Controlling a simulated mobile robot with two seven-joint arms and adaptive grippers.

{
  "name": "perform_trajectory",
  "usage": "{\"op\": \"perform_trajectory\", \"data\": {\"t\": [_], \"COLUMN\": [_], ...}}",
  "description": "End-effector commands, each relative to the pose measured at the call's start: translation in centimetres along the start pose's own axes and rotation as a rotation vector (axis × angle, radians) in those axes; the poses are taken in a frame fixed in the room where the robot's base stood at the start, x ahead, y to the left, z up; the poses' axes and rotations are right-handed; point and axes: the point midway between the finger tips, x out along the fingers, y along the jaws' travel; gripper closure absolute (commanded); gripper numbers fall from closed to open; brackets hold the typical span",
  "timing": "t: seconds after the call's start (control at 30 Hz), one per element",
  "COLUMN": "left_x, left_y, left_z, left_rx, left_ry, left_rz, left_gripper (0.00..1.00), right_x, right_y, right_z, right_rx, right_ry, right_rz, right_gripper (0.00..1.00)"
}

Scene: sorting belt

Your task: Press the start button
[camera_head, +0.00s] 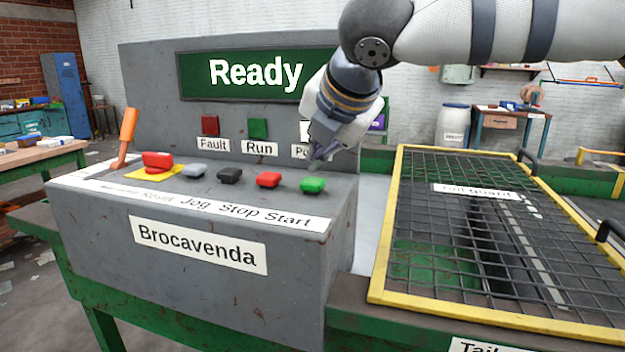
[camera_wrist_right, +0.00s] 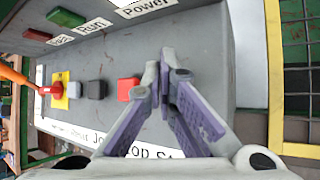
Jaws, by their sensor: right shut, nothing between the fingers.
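The green start button (camera_head: 312,185) is the rightmost button on the grey control box, above the printed word Start. My right gripper (camera_head: 318,157) is shut and empty, with its fingertips a little above and behind the button in the head view. They look apart from it. In the right wrist view the closed fingers (camera_wrist_right: 165,78) cover the place where the green button would be, so it is hidden there. The red stop button (camera_wrist_right: 128,89) shows just left of the fingers. The screen (camera_head: 256,74) reads Ready. My left gripper is not in view.
Left of the stop button are a black button (camera_head: 230,175), a grey button (camera_head: 194,171) and a red button on yellow (camera_head: 157,161). An orange lever (camera_head: 127,132) stands at the box's left end. A yellow-framed mesh guard (camera_head: 384,236) lies to the right.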

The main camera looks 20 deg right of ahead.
Motion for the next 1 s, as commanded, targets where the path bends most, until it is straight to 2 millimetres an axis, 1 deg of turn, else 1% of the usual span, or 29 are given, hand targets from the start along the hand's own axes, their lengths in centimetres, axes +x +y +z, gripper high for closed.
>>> {"op": "perform_trajectory", "data": {"t": [0.6,1.0], "left_x": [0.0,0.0], "left_y": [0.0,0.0], "left_z": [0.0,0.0], "left_rx": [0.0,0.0], "left_ry": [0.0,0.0], "left_rz": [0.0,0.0], "left_gripper": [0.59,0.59], "right_x": [0.01,0.6], "right_y": [0.0,-0.42], "right_z": [-0.02,-0.44], "right_rx": [0.0,0.0], "right_ry": [0.0,0.0], "right_rz": [0.0,0.001], "right_gripper": [1.0,1.0]}}
